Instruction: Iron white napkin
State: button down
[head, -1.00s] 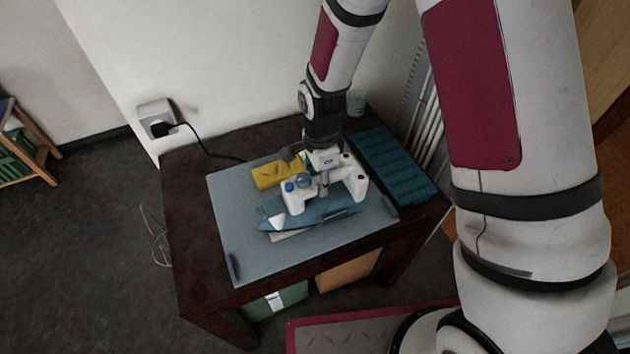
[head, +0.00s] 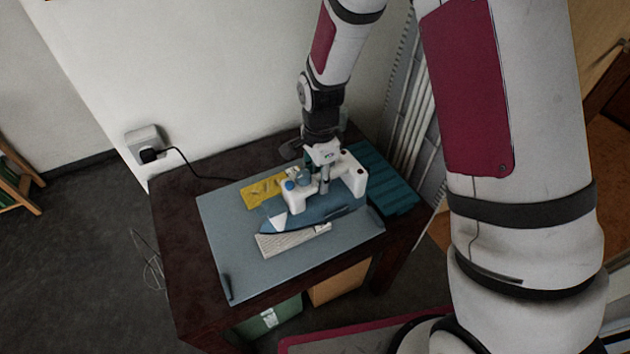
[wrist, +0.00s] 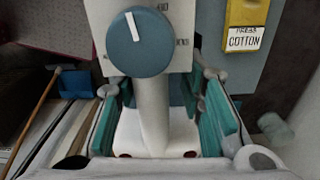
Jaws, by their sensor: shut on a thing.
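My gripper (head: 325,172) is shut on the white handle of the iron (head: 310,216), above the pale blue mat (head: 240,262). In the wrist view my gripper (wrist: 160,112) has its teal pads either side of the handle, beneath the iron's blue dial (wrist: 140,42). The iron has a white body and a blue lower part, its nose pointing left. The white napkin (head: 290,243) lies on the mat along the iron's near side, partly hidden by it. I cannot tell whether the iron touches it.
A yellow piece (head: 265,190) lies behind the iron; its label reads "PRESS COTTON" in the wrist view (wrist: 245,38). A ribbed teal tray (head: 382,180) is at the table's right. A black cord runs to a wall socket (head: 146,140). The mat's near left is clear.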

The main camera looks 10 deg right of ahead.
jog(key=shift+r+p, duration=0.6)
jog(key=shift+r, duration=0.8)
jog(key=shift+w, duration=0.1)
